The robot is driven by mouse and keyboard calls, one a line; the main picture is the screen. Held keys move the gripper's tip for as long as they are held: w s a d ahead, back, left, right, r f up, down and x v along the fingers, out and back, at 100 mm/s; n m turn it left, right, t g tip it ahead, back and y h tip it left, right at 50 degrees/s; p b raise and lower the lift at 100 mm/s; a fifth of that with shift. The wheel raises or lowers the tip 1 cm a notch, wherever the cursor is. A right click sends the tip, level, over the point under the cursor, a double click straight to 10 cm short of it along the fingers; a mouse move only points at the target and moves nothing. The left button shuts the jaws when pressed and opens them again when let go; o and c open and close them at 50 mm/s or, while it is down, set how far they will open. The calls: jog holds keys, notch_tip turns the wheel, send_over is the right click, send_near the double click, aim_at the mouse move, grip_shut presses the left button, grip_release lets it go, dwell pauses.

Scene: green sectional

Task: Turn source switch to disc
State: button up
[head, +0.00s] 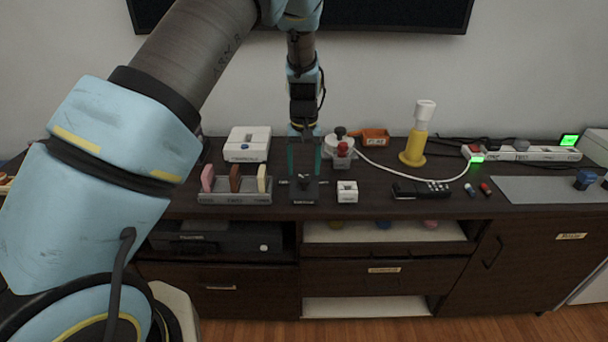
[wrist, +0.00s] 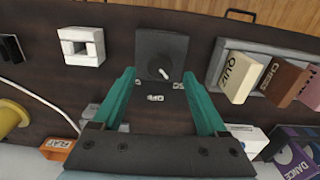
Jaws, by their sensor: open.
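The source switch (wrist: 160,48) is a dark square box with a small pale lever on its face, seen near the top middle in the wrist view. In the head view the switch (head: 304,195) sits on the dark cabinet top. Its lever (wrist: 163,73) slants, its tip toward the lower right in the wrist view. My gripper (head: 303,160) is open with teal fingers pointing down over the switch. In the wrist view my gripper (wrist: 160,76) has one fingertip on each side of the lever, apart from it, with nothing held.
A grey rack (head: 235,198) with upright coloured pieces, QUIZ among them in the wrist view, stands left of the switch. A white block (head: 347,192) stands close on the right.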

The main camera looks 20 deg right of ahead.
aim_at(304, 178)
notch_tip(304, 178, up, 8)
jog(key=b, duration=0.1)
dwell(0.5)
jog(key=w+a+r+n, duration=0.1)
jog(key=w+a+r, duration=0.1)
jog(key=a, duration=1)
jog(key=s+a+r+n, duration=0.1)
jog(key=s+a, duration=0.5)
jog(key=a, duration=0.6)
jog(key=s+a+n+t, duration=0.1)
jog(key=s+a, duration=0.5)
jog(key=a, duration=0.6)
jog(key=shift+s+a+r+n+t, duration=0.15)
jog(key=shift+s+r+n+t, duration=0.15)
jog(key=shift+s+r, duration=0.05)
